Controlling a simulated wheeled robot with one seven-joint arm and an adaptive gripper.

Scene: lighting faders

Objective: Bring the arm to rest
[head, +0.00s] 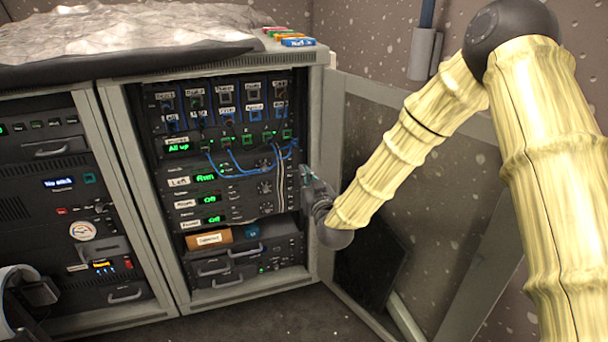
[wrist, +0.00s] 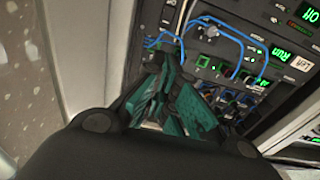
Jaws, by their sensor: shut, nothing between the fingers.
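My arm (head: 405,150), with pale bamboo-like links, reaches in from the right of the head view to the right side of an open equipment rack. My gripper (head: 306,174) is at the rack's right edge, beside the panel of green displays. In the wrist view my gripper (wrist: 172,72) shows teal and dark fingers, closed together with nothing held. The fader panel (head: 222,103) is in the upper part of the rack, left of and above the gripper. The display below it (head: 178,148) reads "All up". A lower display (head: 204,177), labelled Left, reads "Run". Two more read "Off".
The open rack door (head: 385,165) stands right of the rack, behind my arm. Blue cables (head: 235,165) loop across the panel close to the gripper; they also show in the wrist view (wrist: 238,50). Coloured labelled blocks (head: 290,39) lie on the rack top. Another rack (head: 75,200) stands left.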

